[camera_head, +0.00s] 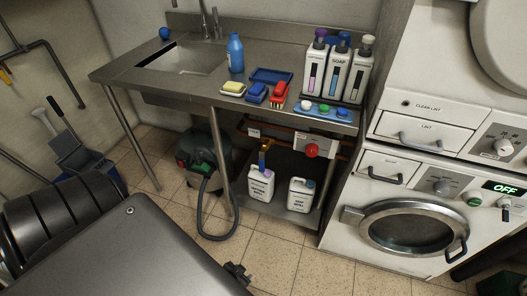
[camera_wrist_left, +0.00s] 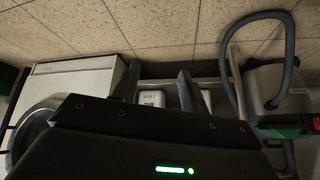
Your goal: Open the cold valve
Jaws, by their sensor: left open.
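Under the sink counter in the head view, a small blue-topped fitting with a yellow part (camera_head: 264,146) hangs by a copper pipe, below a small unreadable label (camera_head: 254,132). To its right, a red round knob (camera_head: 312,150) sits on a white box. I cannot read which is marked cold. My left gripper (camera_wrist_left: 159,88) shows in the left wrist view with its two fingers apart and nothing between them. It points toward the white jugs, apart from the valve fittings; neither fitting is clear in that view. My right gripper is in neither view.
Two white jugs (camera_head: 261,186) (camera_head: 300,194) stand on the low shelf below the pipes. A vacuum with a looping hose (camera_head: 205,197) stands left of them. A white washer (camera_head: 400,215) closes the right side.

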